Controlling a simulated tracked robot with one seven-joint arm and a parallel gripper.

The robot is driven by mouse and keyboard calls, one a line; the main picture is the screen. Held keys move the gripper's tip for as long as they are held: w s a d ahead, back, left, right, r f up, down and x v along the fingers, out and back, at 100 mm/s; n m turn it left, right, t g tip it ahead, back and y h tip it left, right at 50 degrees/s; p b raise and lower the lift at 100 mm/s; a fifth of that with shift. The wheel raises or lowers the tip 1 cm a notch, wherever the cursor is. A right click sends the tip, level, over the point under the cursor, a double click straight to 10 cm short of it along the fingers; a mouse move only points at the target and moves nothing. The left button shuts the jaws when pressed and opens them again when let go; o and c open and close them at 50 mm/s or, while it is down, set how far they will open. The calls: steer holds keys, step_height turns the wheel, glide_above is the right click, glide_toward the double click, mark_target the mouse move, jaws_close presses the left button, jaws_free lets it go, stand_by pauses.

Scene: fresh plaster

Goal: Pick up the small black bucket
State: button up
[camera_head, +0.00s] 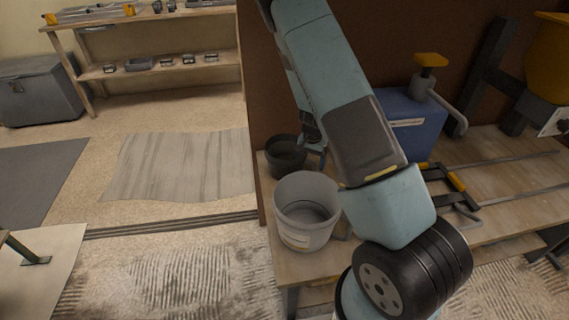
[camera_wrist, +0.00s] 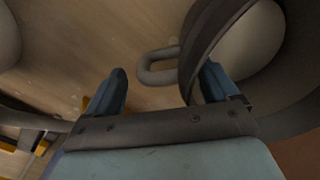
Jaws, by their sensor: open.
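The small black bucket (camera_head: 285,158) stands upright near the back left of the wooden workbench. My gripper (camera_head: 316,152) is at its right side, low and partly hidden behind my arm. In the wrist view the bucket (camera_wrist: 200,38) fills the right side, with a pale inside. A dark loop (camera_wrist: 158,68) juts from its wall between my open fingers (camera_wrist: 165,75). The right finger appears to be inside the rim and the left finger outside, so the wall lies between them. I cannot tell whether either finger touches it.
A larger white bucket (camera_head: 306,230) stands just in front of the black one. A blue box (camera_head: 415,122) and a yellow-handled clamp (camera_head: 455,185) are on the bench to the right. A brown panel (camera_head: 262,60) rises behind the bench.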

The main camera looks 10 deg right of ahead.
steer(key=shift+f, duration=0.85)
steer(key=c, duration=1.2)
